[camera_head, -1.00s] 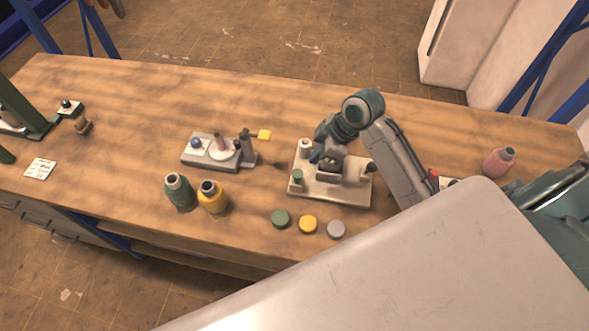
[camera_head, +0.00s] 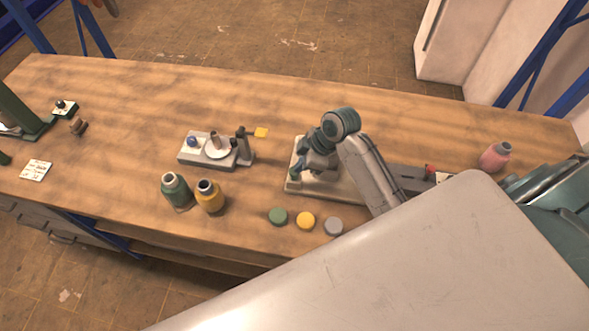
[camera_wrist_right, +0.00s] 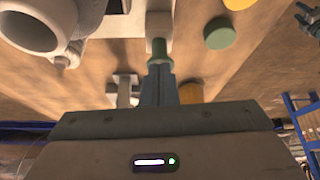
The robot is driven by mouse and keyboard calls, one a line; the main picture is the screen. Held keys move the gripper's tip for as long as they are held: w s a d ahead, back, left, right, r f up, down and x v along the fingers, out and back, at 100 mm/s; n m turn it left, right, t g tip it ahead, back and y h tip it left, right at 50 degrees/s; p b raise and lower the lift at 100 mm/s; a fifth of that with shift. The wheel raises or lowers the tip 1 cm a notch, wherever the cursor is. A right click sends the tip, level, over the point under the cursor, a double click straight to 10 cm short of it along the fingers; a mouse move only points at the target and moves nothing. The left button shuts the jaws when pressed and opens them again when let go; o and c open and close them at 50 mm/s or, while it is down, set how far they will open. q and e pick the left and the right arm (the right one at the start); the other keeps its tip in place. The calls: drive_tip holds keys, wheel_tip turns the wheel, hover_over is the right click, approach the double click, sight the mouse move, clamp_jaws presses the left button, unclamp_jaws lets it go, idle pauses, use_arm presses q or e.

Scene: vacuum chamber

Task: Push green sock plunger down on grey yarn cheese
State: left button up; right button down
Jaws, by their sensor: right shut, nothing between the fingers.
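The green sock plunger (camera_wrist_right: 158,48) shows in the right wrist view as a short green peg standing at a pale block of the cream fixture (camera_head: 343,192). My right gripper (camera_wrist_right: 158,68) is shut and empty; its blue fingers line up with the plunger and overlap its near end. I cannot tell whether they touch it. In the head view the right gripper (camera_head: 302,170) is over the left part of the fixture and hides much of it, including most of the plunger. I cannot pick out the grey yarn cheese with certainty. My left gripper is not in view.
Green (camera_head: 278,215), yellow (camera_head: 305,220) and grey (camera_head: 333,226) discs lie in front of the fixture. Green (camera_head: 176,189) and yellow (camera_head: 210,197) cones and a grey stand (camera_head: 207,157) are left. A pink cone (camera_head: 495,156) is right. The table's back middle is clear.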

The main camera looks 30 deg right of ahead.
idle(0.3)
drive_tip(key=shift+f+b, duration=0.55)
drive_tip(key=shift+f, duration=0.7)
drive_tip(key=shift+s+d+r+p, duration=0.2)
drive_tip(key=shift+d+r+p, duration=0.1)
drive_tip(key=shift+p, duration=0.1)
drive_tip(key=shift+s+d+r, duration=0.15)
drive_tip(key=shift+s+d, duration=0.2)
drive_tip(key=shift+d, duration=0.2)
drive_tip(key=shift+s+d+r, duration=0.1)
drive_tip(key=shift+s+d, duration=0.2)
drive_tip(key=shift+d, duration=0.25)
drive_tip(key=shift+w, duration=0.1)
